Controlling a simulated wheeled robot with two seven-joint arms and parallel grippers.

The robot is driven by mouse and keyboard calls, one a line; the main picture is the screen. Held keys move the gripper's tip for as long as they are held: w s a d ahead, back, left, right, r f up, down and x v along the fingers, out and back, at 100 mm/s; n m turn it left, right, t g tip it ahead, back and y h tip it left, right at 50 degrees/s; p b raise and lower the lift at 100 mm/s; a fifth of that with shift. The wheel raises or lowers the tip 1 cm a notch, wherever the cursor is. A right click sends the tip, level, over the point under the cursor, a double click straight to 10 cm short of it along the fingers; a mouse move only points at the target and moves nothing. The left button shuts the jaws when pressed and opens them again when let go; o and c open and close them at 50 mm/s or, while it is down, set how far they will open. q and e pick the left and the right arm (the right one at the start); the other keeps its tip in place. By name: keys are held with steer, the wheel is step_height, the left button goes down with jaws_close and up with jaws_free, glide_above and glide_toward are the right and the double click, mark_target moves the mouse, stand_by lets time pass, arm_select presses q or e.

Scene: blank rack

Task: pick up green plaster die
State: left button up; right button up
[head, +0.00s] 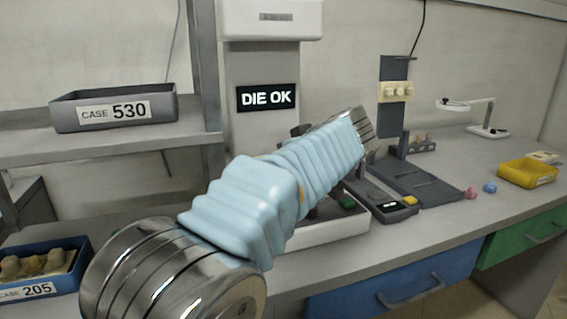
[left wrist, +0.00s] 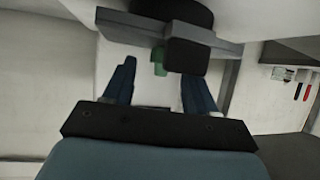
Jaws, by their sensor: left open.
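A small green die (head: 347,202) shows in the head view at the machine with the "DIE OK" display, just right of my blue-sleeved left arm. In the left wrist view the green die (left wrist: 159,62) is partly hidden by a dark rounded block (left wrist: 188,45). My left gripper (left wrist: 160,72) is open, with its two dark blue fingers apart. The green die appears between and just beyond the fingertips, and nothing is held. In the head view my arm hides most of the machine's front, and I cannot make out the left fingers there. My right gripper is not in view.
The "DIE OK" machine (head: 234,80) stands behind my arm. Right of it are a dark device with a yellow button (head: 410,201), pink (head: 471,193) and blue (head: 490,187) pieces, and a yellow tray (head: 527,178). A case 530 tray (head: 70,119) and case 205 tray (head: 82,250) are left.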

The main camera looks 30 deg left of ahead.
arm_select(q)
jaws_close()
stand_by(0.3)
